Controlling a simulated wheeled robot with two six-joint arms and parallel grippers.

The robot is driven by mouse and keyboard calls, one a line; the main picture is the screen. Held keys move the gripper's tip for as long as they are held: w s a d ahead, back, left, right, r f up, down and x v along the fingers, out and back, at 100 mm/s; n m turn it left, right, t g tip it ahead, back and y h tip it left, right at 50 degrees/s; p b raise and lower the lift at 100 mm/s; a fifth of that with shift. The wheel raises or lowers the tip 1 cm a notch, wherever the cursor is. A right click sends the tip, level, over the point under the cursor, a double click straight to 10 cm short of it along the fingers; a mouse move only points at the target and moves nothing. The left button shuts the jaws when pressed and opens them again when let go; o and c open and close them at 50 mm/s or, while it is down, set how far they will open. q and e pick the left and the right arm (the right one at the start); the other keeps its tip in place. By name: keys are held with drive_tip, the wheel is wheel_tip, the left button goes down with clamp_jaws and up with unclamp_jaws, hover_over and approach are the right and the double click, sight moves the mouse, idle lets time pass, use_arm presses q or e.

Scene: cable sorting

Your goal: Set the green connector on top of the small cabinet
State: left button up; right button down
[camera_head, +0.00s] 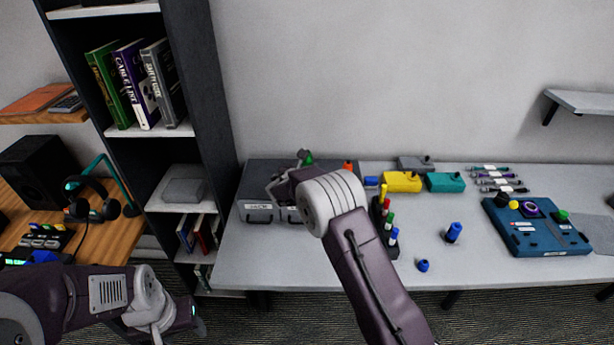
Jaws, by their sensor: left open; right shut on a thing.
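The small grey cabinet (257,170) stands at the left end of the light table, with labelled drawer fronts facing me. The green connector (309,158) is at the cabinet's top, near its back edge in the picture. My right gripper (304,160) is shut on the green connector. I cannot tell whether the connector touches the cabinet top. My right wrist hides the cabinet's right front part. My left gripper (197,318) is open, low at the left in front of the shelf, away from the cabinet.
An orange connector (348,167) is at the cabinet's right end. Yellow (402,182) and teal (446,182) boxes lie at the back. A rack (391,241) of coloured connectors stands beside my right arm. Blue connectors (453,232) and a blue panel (535,235) are to the right.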

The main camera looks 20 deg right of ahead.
wheel_tip(320, 180, down, 3)
drive_tip(key=shift+s+f, duration=0.15)
drive_tip(key=shift+f, duration=0.25)
drive_tip(key=c, duration=1)
unclamp_jaws()
drive_tip(key=shift+c, duration=0.2)
drive_tip(key=shift+r, duration=0.3)
drive_tip(key=b+v, duration=0.1)
drive_tip(key=v, duration=1.1)
drive_tip(key=shift+f+b, duration=0.2)
drive_tip(key=shift+b, duration=0.1)
drive_tip(key=shift+s, duration=0.1)
